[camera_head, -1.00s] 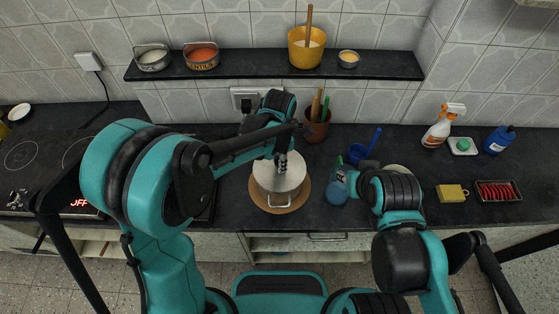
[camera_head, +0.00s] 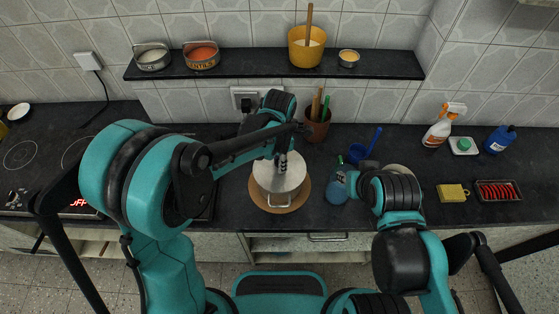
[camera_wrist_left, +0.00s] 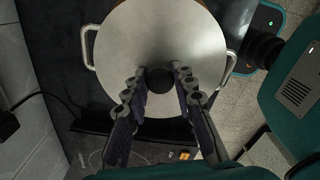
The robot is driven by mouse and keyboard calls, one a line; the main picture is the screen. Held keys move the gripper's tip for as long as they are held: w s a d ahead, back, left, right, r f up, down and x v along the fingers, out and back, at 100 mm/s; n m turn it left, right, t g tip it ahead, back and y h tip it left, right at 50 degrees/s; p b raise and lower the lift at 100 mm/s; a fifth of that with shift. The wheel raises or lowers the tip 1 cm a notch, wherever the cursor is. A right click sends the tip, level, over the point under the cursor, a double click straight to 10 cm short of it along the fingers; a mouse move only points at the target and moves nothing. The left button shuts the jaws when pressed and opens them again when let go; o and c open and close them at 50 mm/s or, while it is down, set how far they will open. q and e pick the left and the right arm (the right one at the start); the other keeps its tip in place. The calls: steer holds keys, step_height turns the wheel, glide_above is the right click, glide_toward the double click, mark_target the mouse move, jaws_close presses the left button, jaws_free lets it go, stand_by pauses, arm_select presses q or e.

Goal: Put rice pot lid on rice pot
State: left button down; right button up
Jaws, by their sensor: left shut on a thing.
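The rice pot (camera_head: 279,199) is a steel pot with side handles, standing on a round wooden board on the dark counter. The rice pot lid (camera_head: 284,180) is a flat steel disc over the pot's top. The lid also shows in the left wrist view (camera_wrist_left: 158,40), with a black knob at its middle and the pot's handles beyond its edge. My left gripper (camera_head: 282,160) is above the lid. In the wrist view its fingers (camera_wrist_left: 159,80) are shut on the knob. Whether the lid is fully seated cannot be told.
The round wooden board (camera_head: 302,196) lies under the pot. A brown utensil pot (camera_head: 317,128) stands behind. A dark shelf (camera_head: 265,66) is above.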

arm_select(q)
steer(key=shift+f+b, duration=0.5)
steer(key=shift+f, duration=0.15)
steer(key=c, duration=1.2)
jaws_free()
steer(key=shift+o, duration=0.2)
steer(key=shift+r, duration=0.1)
step_height(320, 180, up, 12)
steer(key=s+a+f+m+t+b, duration=0.1)
steer(key=s+a+m+t, duration=0.2)
steer(key=s+a+m, duration=0.3)
steer(key=s+a+m+t+b, duration=0.1)
steer(key=s+a+m+t, duration=0.3)
steer(key=a+m, duration=0.7)
steer(key=s+m, duration=0.2)
steer(key=m, duration=0.3)
steer(key=shift+a+f, duration=0.4)
